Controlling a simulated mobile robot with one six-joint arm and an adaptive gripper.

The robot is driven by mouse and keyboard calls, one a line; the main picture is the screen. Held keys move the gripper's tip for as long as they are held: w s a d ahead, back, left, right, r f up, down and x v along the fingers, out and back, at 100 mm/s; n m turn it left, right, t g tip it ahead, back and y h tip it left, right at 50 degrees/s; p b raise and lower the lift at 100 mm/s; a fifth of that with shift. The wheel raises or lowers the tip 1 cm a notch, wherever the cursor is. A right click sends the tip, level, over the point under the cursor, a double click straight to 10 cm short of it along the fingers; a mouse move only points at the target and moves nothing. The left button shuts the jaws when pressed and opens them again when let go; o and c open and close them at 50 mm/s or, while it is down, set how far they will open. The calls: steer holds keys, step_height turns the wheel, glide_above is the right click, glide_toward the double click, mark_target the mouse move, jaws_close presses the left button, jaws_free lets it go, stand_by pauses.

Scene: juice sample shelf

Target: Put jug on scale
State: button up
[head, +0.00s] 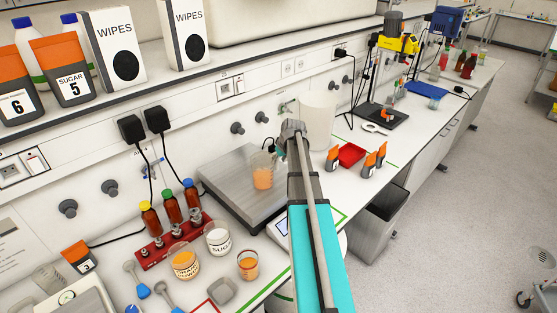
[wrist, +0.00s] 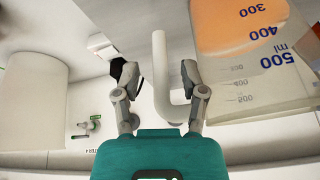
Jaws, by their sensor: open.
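The clear jug (head: 262,172) holds orange juice and stands upright on the grey scale plate (head: 225,188). In the wrist view the jug (wrist: 245,55) fills the upper right, upside down, with its volume marks readable. Its pale handle (wrist: 160,85) passes between the two fingers. My gripper (head: 277,145) is beside the jug, on its handle side. In the wrist view my gripper (wrist: 157,72) is open, with gaps visible between the fingers and the handle. My arm hides part of the scale's right side in the head view.
A white cylindrical container (head: 317,120) stands behind my arm. A red rack (head: 172,240) with brown bottles is left of the scale. The sugar jar (head: 218,241) and a small orange cup (head: 248,264) stand in front. A red tray (head: 350,154) is to the right.

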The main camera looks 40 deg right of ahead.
steer(key=p+v, duration=0.9)
steer(key=v, duration=0.1)
steer(key=shift+r, duration=0.3)
steer(key=shift+s, duration=0.1)
stand_by(0.8)
steer(key=s+a+g, duration=0.1)
steer(key=s+a, duration=0.3)
steer(key=a, duration=0.9)
steer(key=s+a+f+g, duration=0.1)
steer(key=s+a, duration=0.4)
steer(key=a, duration=0.7)
steer(key=s+a+g, duration=0.2)
steer(key=s+a, duration=0.2)
steer(key=a, duration=0.9)
steer(key=shift+s+a+f+n+g, duration=0.25)
steer(key=shift+s+a+n+g, duration=0.05)
steer(key=shift+s+a+n, duration=0.1)
